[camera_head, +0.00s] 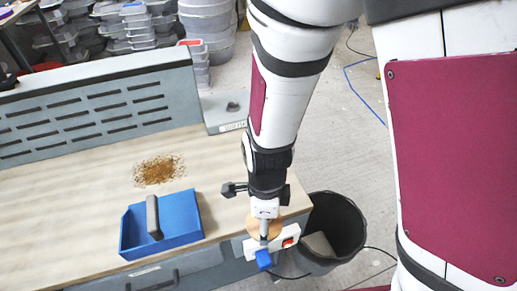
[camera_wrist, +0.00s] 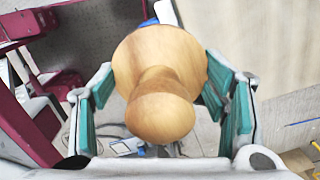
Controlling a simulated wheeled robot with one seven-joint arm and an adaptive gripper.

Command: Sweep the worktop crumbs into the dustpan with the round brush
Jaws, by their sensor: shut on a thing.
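The round brush has a pale wooden disc with a rounded knob, seen close in the wrist view (camera_wrist: 165,110). My gripper (camera_wrist: 160,85) is shut on it, with a finger on either side. In the head view my gripper (camera_head: 264,222) is over the right front corner of the worktop (camera_head: 60,215), and only part of the brush's wood (camera_head: 252,226) shows; its bristles are hidden. The brown crumbs (camera_head: 158,170) lie in a loose patch on the worktop. The blue dustpan (camera_head: 182,216) with a dark grey handle stands just in front of them, left of my gripper.
A slotted grey panel (camera_head: 90,112) closes the back of the worktop. A white strip with a red switch (camera_head: 285,241) is at the front right edge, close to my gripper. A black bin (camera_head: 345,230) stands on the floor at right. The left worktop is clear.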

